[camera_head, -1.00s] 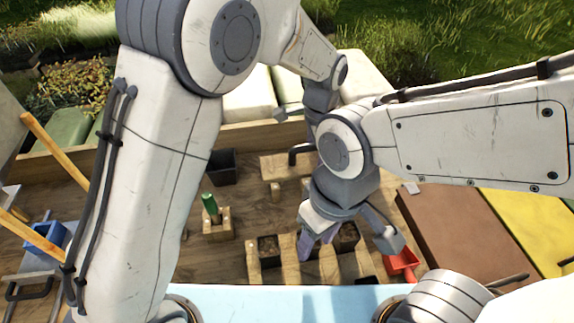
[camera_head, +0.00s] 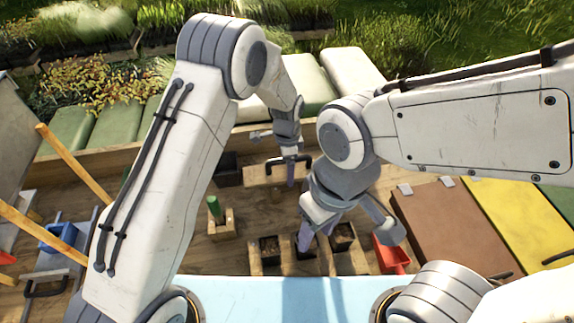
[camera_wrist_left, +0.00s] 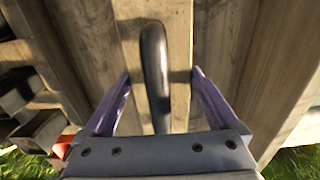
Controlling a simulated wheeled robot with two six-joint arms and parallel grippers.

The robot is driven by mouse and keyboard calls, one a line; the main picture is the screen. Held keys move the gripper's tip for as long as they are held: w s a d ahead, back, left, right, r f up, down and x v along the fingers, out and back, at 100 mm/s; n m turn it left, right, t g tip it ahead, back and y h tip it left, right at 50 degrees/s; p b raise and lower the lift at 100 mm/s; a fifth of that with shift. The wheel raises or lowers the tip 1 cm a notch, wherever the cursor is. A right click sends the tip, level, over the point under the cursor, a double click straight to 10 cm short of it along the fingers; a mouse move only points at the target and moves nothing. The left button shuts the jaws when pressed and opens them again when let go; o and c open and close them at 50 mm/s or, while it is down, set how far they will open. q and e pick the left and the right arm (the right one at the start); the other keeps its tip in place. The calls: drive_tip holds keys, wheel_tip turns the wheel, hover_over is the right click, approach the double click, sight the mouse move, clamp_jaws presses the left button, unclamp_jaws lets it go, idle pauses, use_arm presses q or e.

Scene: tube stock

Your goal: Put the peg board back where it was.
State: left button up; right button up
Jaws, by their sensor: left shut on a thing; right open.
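The peg board, a pale wooden board (camera_head: 262,176) with a black arched handle (camera_head: 283,160), is at the middle back of the wooden table in the head view. My left gripper (camera_head: 290,166) is over its right part, shut on it. In the left wrist view the black handle (camera_wrist_left: 154,70) lies between the two purple fingers (camera_wrist_left: 160,78), with wood beneath. I cannot tell whether the board rests on the table or is slightly raised. My right gripper (camera_head: 345,232) is open and empty in the head view, above several small dark pots; its arm hides part of the table.
Dark pots (camera_head: 268,246) with wooden blocks stand at the front middle. A green tube (camera_head: 214,207) stands in a wooden block to the left. A black pot (camera_head: 228,168) stands left of the board. A blue container (camera_head: 58,236) is far left.

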use_arm(q)
drive_tip(key=shift+f+b, duration=0.45)
drive_tip(key=shift+f, duration=0.15)
drive_tip(key=o, duration=1.4)
drive_tip(key=shift+c, duration=0.2)
drive_tip(key=shift+r, duration=0.2)
drive_tip(key=shift+r+p, duration=0.55)
wheel_tip(320, 180, up, 11)
drive_tip(key=b, duration=0.4)
drive_tip(key=shift+f, duration=0.2)
drive_tip(key=shift+r, duration=0.6)
